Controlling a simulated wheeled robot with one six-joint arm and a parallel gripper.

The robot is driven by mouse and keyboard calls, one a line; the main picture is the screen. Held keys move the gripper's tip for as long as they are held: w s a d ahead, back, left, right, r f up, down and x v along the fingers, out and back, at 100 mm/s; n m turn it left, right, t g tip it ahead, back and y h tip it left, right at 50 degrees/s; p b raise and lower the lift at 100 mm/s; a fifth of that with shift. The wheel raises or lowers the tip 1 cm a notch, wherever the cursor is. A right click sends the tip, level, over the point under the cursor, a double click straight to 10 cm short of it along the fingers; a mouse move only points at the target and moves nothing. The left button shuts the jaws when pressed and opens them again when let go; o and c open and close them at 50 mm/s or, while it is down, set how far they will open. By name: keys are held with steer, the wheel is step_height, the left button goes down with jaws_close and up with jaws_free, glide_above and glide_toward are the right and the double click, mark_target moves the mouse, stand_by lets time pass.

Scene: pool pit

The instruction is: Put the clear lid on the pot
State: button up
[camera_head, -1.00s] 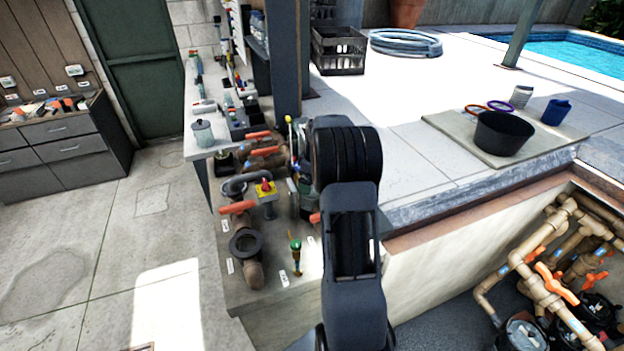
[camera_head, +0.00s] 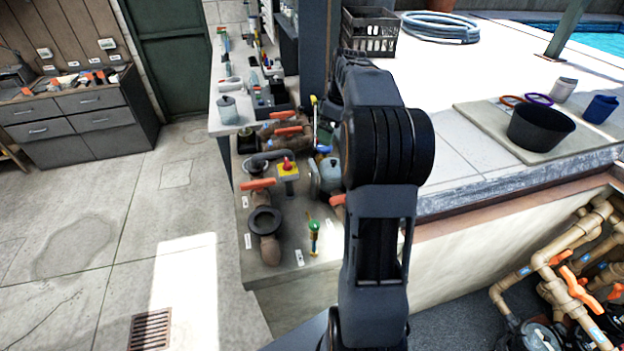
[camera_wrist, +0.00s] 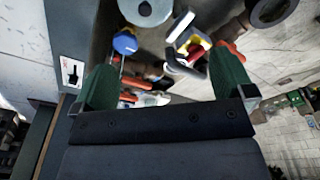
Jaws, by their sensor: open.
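My gripper (camera_wrist: 166,84) shows in the wrist view with its two green fingers wide apart and nothing held between them. In the head view my arm hides it. A round grey vessel (camera_head: 327,176), possibly the pot, stands among the pipes just left of my arm. A round grey top with a small hub (camera_wrist: 146,8) is at the upper edge of the wrist view, beyond the fingers; I cannot tell if it is the same vessel. I cannot make out a clear lid for certain. A grey lidded canister (camera_head: 228,108) stands on the white bench at the left.
Pipes with orange handles, a yellow-and-red switch (camera_head: 287,168) and a black flange (camera_head: 265,222) crowd the low ledge. A dark post (camera_head: 318,60) rises behind. A black bucket (camera_head: 541,127) stands on a mat on the deck. A pit with pipes (camera_head: 560,270) lies right; open floor lies left.

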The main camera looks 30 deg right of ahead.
steer(key=s+a+r+m+t, duration=0.1)
steer(key=s+a+m, duration=0.1)
steer(key=s+a, duration=0.55)
steer(key=s+a+r+m+t, duration=0.15)
steer(key=s+a, duration=0.35)
steer(key=a, duration=0.6)
steer(key=s+a+f+m, duration=0.2)
steer(key=s+a+f, duration=0.2)
steer(key=s, duration=0.3)
steer(key=shift+a+f+t, duration=0.25)
steer(key=shift+f+t, duration=0.2)
